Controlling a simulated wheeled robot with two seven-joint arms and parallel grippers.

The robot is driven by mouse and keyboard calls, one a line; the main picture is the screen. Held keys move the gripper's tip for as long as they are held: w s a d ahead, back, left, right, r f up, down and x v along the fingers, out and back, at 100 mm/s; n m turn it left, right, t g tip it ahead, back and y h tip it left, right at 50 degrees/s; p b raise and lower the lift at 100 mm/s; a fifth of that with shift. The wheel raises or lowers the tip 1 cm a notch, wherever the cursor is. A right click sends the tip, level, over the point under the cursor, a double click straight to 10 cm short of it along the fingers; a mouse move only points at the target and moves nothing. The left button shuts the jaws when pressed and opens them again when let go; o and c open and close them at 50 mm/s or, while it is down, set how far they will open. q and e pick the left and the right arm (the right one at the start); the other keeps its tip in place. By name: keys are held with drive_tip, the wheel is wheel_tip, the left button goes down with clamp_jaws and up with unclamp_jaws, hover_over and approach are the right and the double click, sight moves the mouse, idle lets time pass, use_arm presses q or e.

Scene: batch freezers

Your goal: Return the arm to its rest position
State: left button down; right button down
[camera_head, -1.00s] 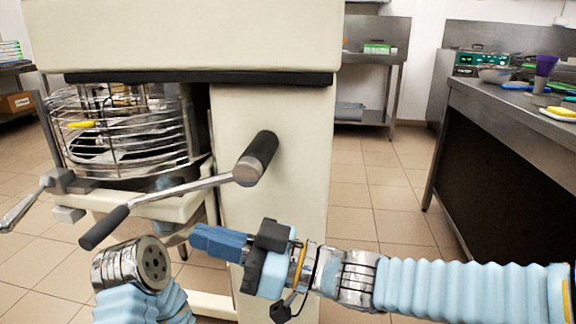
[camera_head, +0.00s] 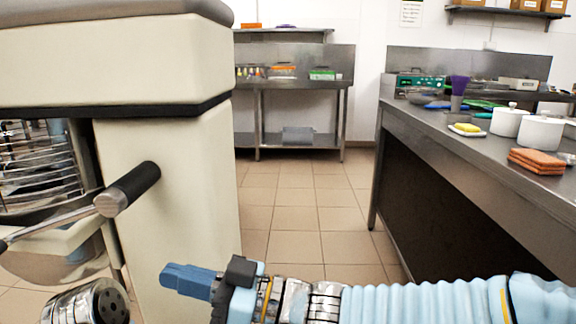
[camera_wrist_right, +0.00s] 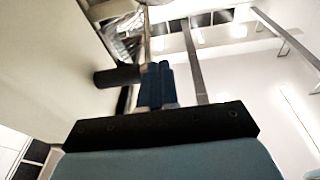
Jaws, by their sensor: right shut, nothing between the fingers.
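My right arm comes in from the lower right of the head view in a pale blue sleeve. Its right gripper (camera_head: 188,280) points left, with its blue fingers shut together and nothing between them. The shut fingers also show in the right wrist view (camera_wrist_right: 156,85). The gripper is in front of the cream mixer (camera_head: 165,200) and apart from its black-handled lever (camera_head: 132,188) in the picture. A metal end of my left arm shows at the lower left, but the left gripper is not in view.
A steel table (camera_head: 300,86) stands against the back wall. The tiled floor between mixer and counter is clear.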

drive_tip(key=w+d+f+m+t+h, duration=0.2)
drive_tip(key=w+d+f+m+h, duration=0.15)
drive_tip(key=f, duration=0.55)
drive_tip(key=w+d+f+m+t+h, duration=0.2)
drive_tip(key=w+d+f+m, duration=0.25)
drive_tip(key=f, duration=0.55)
drive_tip(key=w+d+f+m+t+h, duration=0.25)
drive_tip(key=w+f+m, duration=0.2)
drive_tip(key=f, duration=0.45)
drive_tip(key=s+d+f+m+g+h, duration=0.25)
drive_tip(key=d+f, duration=0.25)
drive_tip(key=f, duration=0.4)
drive_tip(key=s+d+f+m+g+h, duration=0.1)
drive_tip(key=s+d+f+h, duration=0.3)
drive_tip(key=f, duration=0.6)
drive_tip(key=s+d+f+m+g+h, duration=0.1)
drive_tip(key=s+d+f+m+g, duration=0.1)
drive_tip(key=s+d+f+g, duration=0.2)
drive_tip(key=s+d+f, duration=0.2)
drive_tip(key=s+f, duration=0.2)
drive_tip(key=s, duration=0.2)
drive_tip(key=shift+s+d+f+p, duration=0.3)
drive_tip(key=shift+f+p, duration=0.05)
drive_tip(key=shift+f, duration=0.05)
